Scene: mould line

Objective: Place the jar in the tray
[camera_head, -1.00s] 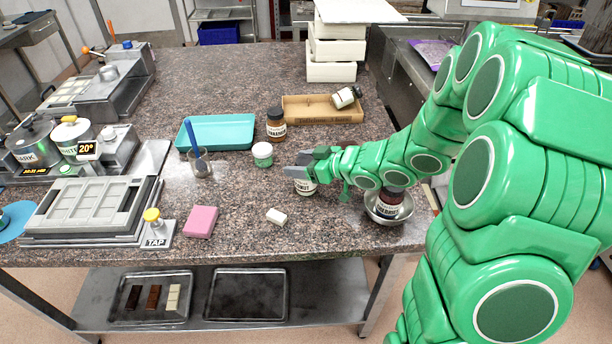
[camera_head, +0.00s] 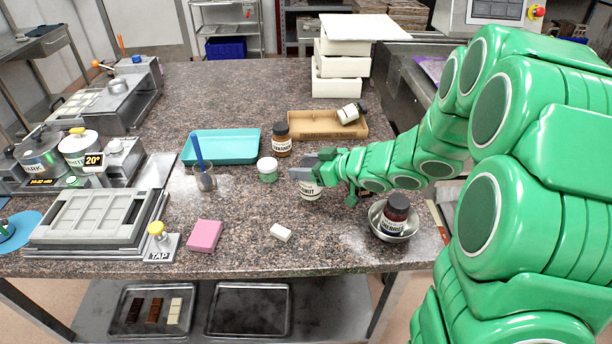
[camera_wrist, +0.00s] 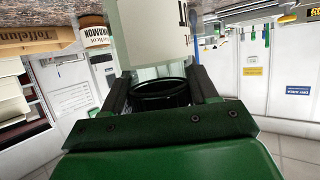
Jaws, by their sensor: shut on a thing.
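My gripper (camera_head: 308,168) is shut on a jar (camera_head: 311,191) whose label ends in "NUT", near the middle of the table. In the wrist view its pale body (camera_wrist: 150,35) and black lid (camera_wrist: 160,95) are between the fingers. The fingers hide its top in the head view. A tan tray (camera_head: 300,129) stands behind, with a jar (camera_head: 349,113) lying tilted at its right end. A teal tray (camera_head: 222,147) lies empty to the left. Which tray is meant cannot be told.
A metal bowl (camera_head: 380,219) holds a dark jar (camera_head: 396,213).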

